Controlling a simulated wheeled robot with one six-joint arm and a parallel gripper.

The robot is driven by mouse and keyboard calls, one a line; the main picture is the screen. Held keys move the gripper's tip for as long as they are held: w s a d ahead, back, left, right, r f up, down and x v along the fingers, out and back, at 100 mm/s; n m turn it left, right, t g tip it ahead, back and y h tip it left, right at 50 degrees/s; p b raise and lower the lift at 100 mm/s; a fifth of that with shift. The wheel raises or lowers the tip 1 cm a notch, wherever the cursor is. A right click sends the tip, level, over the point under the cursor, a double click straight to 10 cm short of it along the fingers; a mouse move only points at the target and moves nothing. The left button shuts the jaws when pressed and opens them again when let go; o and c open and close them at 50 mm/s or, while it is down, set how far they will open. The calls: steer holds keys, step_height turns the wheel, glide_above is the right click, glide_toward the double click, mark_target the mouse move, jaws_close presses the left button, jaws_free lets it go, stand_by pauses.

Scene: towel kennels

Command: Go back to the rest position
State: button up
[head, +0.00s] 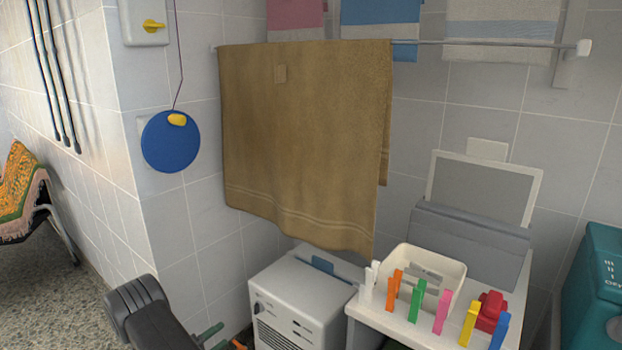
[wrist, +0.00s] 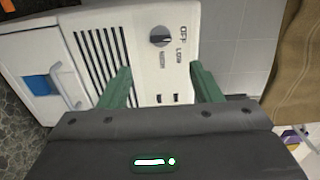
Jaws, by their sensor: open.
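My gripper (wrist: 160,85) has two green fingers that stand apart with nothing between them in the wrist view. They point towards the front panel of a white heater-like box (wrist: 150,45) with a dark knob, a vent grille and OFF and LOW lettering. In the head view my gripper (head: 224,338) is low at the bottom edge, left of the same white box (head: 300,298), and is partly cut off. My dark arm link shows at the lower left. I cannot tell whether the fingers touch the box.
A brown towel (head: 305,140) hangs from a rail (head: 500,43) above the box. A blue disc (head: 170,142) hangs on a cord at the wall corner. To the right, a white table (head: 385,322) holds a cream tray (head: 455,285) and several coloured pegs. A draped chair (head: 22,195) stands far left.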

mark_target(255, 310)
steer(key=w+d+m+b, duration=0.1)
steer(key=w+d+m, duration=0.7)
steer(key=m, duration=0.9)
steer(key=shift+w+d+r+m+b, duration=0.25)
steer(key=shift+w+m+b, duration=0.15)
steer(key=shift+w, duration=0.65)
stand_by(0.5)
